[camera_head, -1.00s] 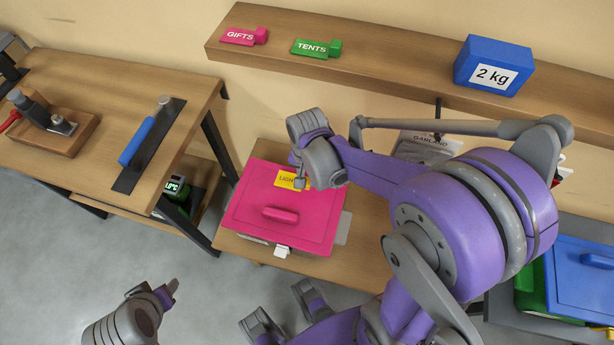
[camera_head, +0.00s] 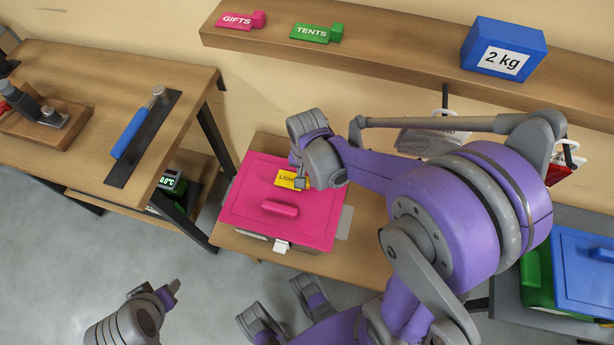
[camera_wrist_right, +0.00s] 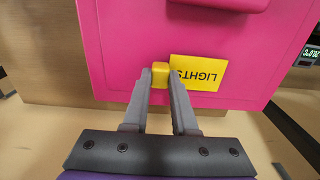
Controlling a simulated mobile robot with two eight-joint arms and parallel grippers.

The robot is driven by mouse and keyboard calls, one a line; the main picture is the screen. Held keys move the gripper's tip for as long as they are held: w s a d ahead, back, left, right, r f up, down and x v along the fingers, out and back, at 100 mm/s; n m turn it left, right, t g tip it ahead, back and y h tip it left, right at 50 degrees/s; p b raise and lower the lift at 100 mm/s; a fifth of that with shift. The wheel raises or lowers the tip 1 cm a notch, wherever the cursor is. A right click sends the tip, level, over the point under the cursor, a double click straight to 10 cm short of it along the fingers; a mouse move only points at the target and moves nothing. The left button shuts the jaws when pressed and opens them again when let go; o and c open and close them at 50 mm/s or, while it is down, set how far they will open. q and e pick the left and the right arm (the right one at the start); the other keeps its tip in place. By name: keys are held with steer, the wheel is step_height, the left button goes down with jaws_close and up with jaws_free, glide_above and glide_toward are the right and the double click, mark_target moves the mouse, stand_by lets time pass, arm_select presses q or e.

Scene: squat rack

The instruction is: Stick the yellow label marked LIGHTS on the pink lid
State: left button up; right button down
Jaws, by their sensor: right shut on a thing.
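The pink lid (camera_head: 250,215) sits on a box on the low wooden table, with a raised pink handle near its middle. The yellow label marked LIGHTS (camera_wrist_right: 198,73) lies over the lid near its far edge and also shows in the head view (camera_head: 286,179). My right gripper (camera_wrist_right: 160,78) is shut on the label's yellow tab, above the lid's edge. I cannot tell whether the label touches the lid all over. My left gripper (camera_head: 174,288) is over the floor at the lower left, away from the lid; its jaw opening is unclear.
A wooden shelf (camera_head: 390,60) holds a pink GIFTS label (camera_head: 240,20), a green TENTS label (camera_head: 315,33) and a blue 2 kg block (camera_head: 503,48). A workbench (camera_head: 80,75) with tools stands at left. A blue lid (camera_head: 585,270) is at right.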

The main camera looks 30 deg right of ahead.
steer(key=shift+f+b, duration=0.45)
steer(key=shift+f, duration=0.1)
stand_by(0.6)
steer(key=c, duration=0.6)
jaws_free()
step_height(320, 180, up, 11)
steer(key=p, duration=0.2)
steer(key=shift+p, duration=0.3)
